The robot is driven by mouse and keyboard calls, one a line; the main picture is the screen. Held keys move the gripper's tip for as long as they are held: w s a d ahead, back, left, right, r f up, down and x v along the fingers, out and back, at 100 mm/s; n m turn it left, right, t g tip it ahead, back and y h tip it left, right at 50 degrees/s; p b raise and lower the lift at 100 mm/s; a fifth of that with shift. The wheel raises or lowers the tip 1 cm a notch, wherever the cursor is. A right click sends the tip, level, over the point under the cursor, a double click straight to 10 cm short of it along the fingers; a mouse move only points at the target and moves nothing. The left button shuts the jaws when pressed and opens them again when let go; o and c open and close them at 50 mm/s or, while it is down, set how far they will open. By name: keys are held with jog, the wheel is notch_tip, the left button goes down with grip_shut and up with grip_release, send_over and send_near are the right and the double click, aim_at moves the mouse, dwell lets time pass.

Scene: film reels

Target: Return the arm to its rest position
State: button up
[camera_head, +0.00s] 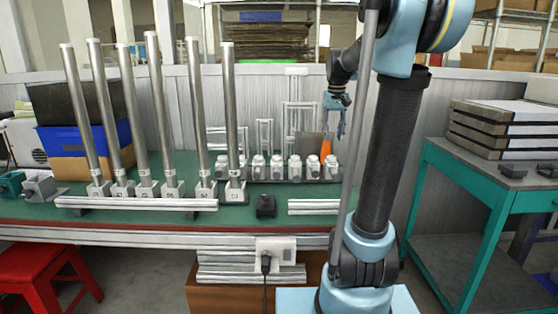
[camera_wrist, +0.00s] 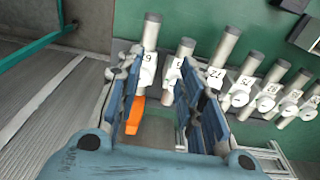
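My arm rises at the right of the head view. My gripper (camera_head: 336,125) hangs above the back of the green bench (camera_head: 130,225), near the right end of a row of small white blocks. In the wrist view my gripper (camera_wrist: 160,95) has its two blue-grey fingers apart, with nothing held between them. An orange piece (camera_wrist: 136,115) shows in the gap by one finger; it also shows in the head view (camera_head: 326,146) below my gripper. Numbered white blocks (camera_wrist: 217,77) with short metal cylinders line up beyond the fingers.
Several tall metal poles (camera_head: 159,110) stand in numbered white bases at the left of the bench. Pale bars (camera_head: 135,204) lie along its front edge. A black object (camera_head: 266,206) sits between them. A teal table (camera_head: 490,178) with stacked cases stands right; a red stool (camera_head: 40,270) stands left.

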jog(key=s+f, duration=1.1)
jog(key=s, duration=0.3)
jog(key=s+a+f+t, duration=0.1)
jog(key=s+f, duration=1)
jog(key=s, duration=0.4)
jog(key=shift+s+a, duration=0.2)
jog(key=shift+s, duration=0.1)
jog(key=shift+w+f, duration=0.25)
jog(key=shift+w, duration=0.2)
